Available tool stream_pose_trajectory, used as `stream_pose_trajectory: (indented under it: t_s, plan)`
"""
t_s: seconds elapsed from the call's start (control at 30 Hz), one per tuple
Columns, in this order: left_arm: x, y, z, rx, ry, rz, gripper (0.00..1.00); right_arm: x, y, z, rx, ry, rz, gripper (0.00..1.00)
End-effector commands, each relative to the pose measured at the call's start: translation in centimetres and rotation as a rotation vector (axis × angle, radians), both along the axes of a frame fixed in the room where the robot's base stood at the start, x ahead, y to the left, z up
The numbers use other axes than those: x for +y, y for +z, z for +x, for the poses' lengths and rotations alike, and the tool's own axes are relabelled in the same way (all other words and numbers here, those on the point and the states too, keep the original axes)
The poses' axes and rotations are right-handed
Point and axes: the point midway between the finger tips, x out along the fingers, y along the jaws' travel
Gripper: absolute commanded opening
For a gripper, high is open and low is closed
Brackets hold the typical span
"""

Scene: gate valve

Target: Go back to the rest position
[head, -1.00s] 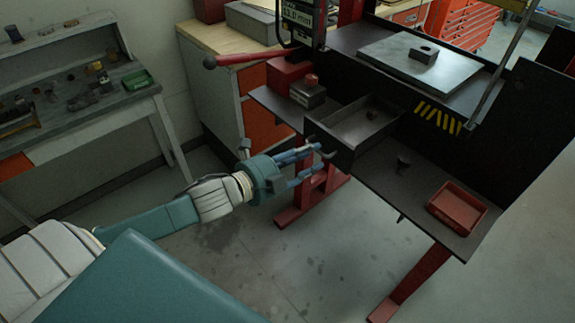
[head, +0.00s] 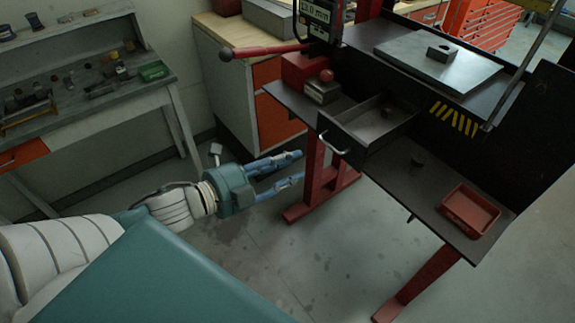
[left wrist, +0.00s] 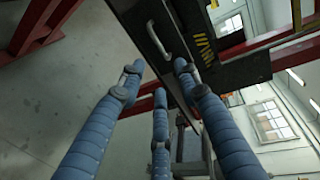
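My left gripper (head: 290,172) is open and empty, with its blue fingers spread apart. It is to the left of the open drawer (head: 345,142) in the black workbench, clear of the drawer's metal handle (head: 333,145). My right gripper is not in either view.
A side bench (head: 100,115) with a green tray (head: 155,71) stands at left. The floor below my left gripper is clear.

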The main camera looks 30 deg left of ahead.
Motion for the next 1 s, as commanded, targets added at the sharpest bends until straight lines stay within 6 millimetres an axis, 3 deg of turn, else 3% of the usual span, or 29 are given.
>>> stream_pose_trajectory:
  t_s: [0.43,0.57,0.67,0.77,0.9,1.0]
  plan:
    - [0.1,-0.1,0.0,0.002,0.002,-0.001,0.33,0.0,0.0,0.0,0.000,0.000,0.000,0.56]
    - [1.9,-2.3,0.4,0.036,0.052,-0.022,0.33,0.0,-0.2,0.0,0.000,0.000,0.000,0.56]
    - [5.2,-6.5,0.8,0.103,0.149,-0.068,0.33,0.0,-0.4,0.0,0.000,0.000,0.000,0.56]
    - [9.3,-12.7,0.4,0.198,0.280,-0.141,0.33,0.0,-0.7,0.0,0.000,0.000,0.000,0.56]
    - [13.8,-22.2,-1.9,0.338,0.468,-0.259,0.33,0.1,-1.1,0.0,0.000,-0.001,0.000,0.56]
    - [15.7,-29.2,-4.6,0.443,0.596,-0.345,0.33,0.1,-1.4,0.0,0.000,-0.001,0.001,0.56]
